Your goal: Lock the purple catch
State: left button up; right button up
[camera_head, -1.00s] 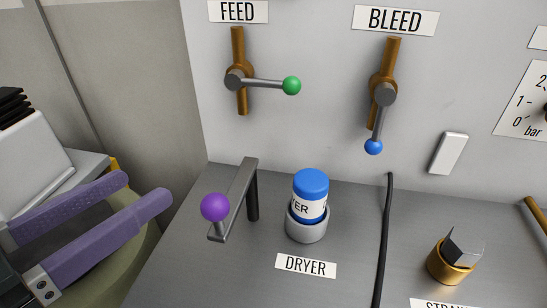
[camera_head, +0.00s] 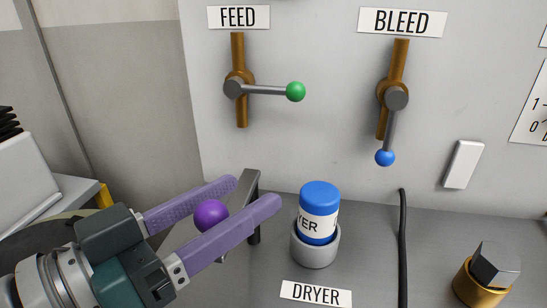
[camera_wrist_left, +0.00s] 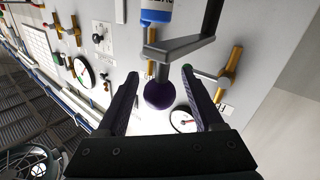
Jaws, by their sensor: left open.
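The purple catch knob (camera_head: 211,216) sits at the near end of a grey metal lever arm on the dark post. My left gripper (camera_head: 258,192) is open, with its two purple fingers on either side of the knob. In the left wrist view the purple knob (camera_wrist_left: 160,94) hangs between the open fingers (camera_wrist_left: 160,84), with a gap to each finger. The grey lever arm (camera_wrist_left: 180,48) runs from the knob toward the post. A blue-capped DRYER canister (camera_head: 318,222) stands in a grey ring just right of the catch. My right gripper is not in view.
The FEED valve with green knob (camera_head: 295,91) and the BLEED valve with blue knob (camera_head: 385,157) are on the wall above. A black cable (camera_head: 403,240) and a brass fitting (camera_head: 484,280) lie to the right. The DRYER label (camera_head: 316,294) is in front of the canister.

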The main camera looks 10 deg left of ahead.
pick_arm(q)
jog(key=shift+w+d, duration=0.3)
jog(key=shift+w, duration=0.05)
jog(key=shift+c, duration=0.2)
grip_shut()
dwell(1.0)
